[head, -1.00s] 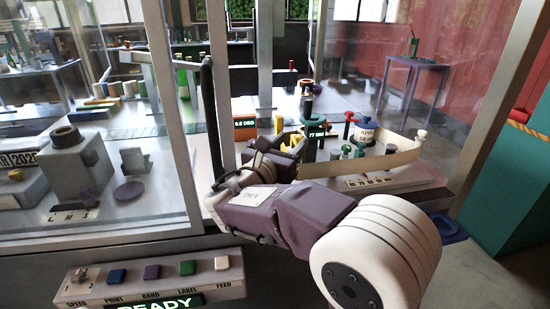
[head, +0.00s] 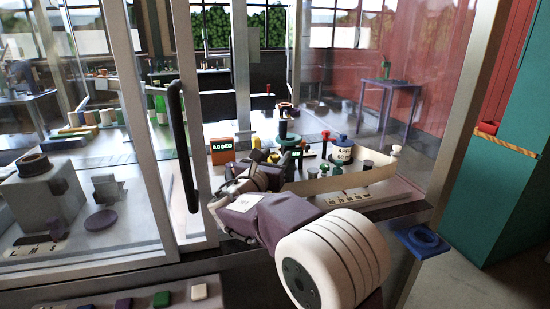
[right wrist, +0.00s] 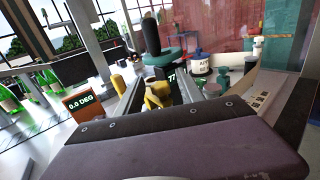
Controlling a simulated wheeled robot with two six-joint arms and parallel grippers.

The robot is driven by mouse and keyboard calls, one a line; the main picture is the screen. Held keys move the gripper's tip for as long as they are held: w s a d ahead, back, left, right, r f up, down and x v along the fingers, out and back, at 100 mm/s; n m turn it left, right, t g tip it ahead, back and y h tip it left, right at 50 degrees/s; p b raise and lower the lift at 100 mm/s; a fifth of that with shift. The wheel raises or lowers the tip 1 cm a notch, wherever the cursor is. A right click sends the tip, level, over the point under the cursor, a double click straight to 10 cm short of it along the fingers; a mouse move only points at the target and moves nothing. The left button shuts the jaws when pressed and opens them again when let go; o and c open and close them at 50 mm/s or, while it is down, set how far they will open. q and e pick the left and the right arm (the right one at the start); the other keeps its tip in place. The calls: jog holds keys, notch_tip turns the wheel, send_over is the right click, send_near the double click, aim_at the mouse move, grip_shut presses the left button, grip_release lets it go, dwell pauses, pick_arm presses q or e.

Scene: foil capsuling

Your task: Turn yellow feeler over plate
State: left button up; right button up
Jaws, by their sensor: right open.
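A small yellow part (right wrist: 157,95), which looks like the feeler, shows in the right wrist view just beyond my right gripper's body, below a dark-topped post with a green disc (right wrist: 168,56). In the head view a yellow piece (head: 273,158) shows close to that gripper. My right gripper (head: 262,168) is open and reaches through the enclosure's opening to the small station. Its fingertips are partly hidden, and I cannot tell whether they touch the yellow part. I cannot clearly make out which surface is the plate. My left gripper is not in view.
An orange-framed display reading 0.0 DEG (head: 222,151) stands left of the gripper. A yellow post (right wrist: 118,83) is nearby. A curved beige band (head: 345,184) and a labelled white pot (head: 341,148) stand to the right. A door frame with a black handle (head: 183,145) borders the opening.

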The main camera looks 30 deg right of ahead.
grip_shut()
jog(key=n+t+y+b, duration=0.2)
jog(key=y+b, duration=0.1)
jog(key=b, duration=0.3)
jog(key=n+t+y+b, duration=0.2)
jog(key=n+y+b, duration=0.1)
jog(key=b, duration=0.3)
jog(key=n+t+y+b, duration=0.2)
jog(key=n+y+b, duration=0.1)
jog(key=y+b, duration=0.2)
jog(key=shift+d+f+b, duration=0.2)
jog(key=shift+f+b, duration=0.15)
jog(key=shift+b, duration=0.15)
jog(key=shift+r+n+y, duration=0.15)
jog(key=shift+n+y, duration=0.35)
jog(key=shift+y, duration=0.2)
jog(key=shift+r+n+y, duration=0.15)
jog(key=shift+n+y, duration=0.55)
jog(key=shift+y, duration=0.4)
jog(key=shift+a+n+y, duration=0.1)
jog(key=shift+n+y, duration=0.5)
jog(key=shift+y, duration=0.3)
jog(key=shift+a+y, duration=0.1)
jog(key=shift+y, duration=0.2)
grip_release()
